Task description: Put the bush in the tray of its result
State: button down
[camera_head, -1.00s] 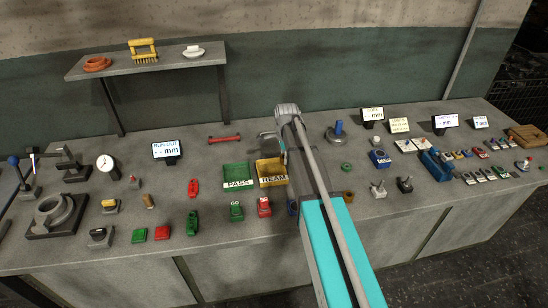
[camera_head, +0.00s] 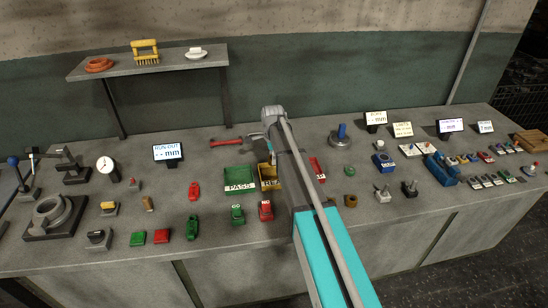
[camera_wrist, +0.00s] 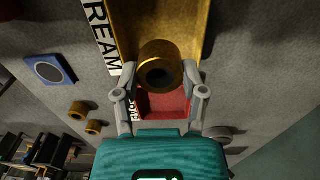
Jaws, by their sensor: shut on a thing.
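My gripper (camera_wrist: 160,72) is shut on a brass bush (camera_wrist: 158,55), held between the fingertips with its bore facing the wrist camera. In the wrist view the bush overlaps the yellow REAM tray (camera_wrist: 195,20); its height above the tray is unclear. In the head view my gripper (camera_head: 270,150) is over the yellow tray (camera_head: 266,184), which my arm partly covers; the held bush is hard to make out there. The green PASS tray (camera_head: 238,187) stands just left. A red tray (camera_head: 317,168) shows right of my arm, and between my fingers in the wrist view (camera_wrist: 165,105).
Small red (camera_head: 266,210) and green (camera_head: 237,214) items stand before the trays. A red-handled tool (camera_head: 226,142) lies behind them. Loose brass bushes (camera_wrist: 78,109) lie on the bench. A RUN OUT display (camera_head: 168,153) stands left; gauges and blocks crowd the right.

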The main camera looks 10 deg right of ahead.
aim_at(273, 175)
jog(key=shift+f+b, duration=2.85)
jog(key=shift+f, duration=0.15)
jog(key=shift+f, duration=0.25)
jog(key=shift+c, duration=0.4)
grip_release()
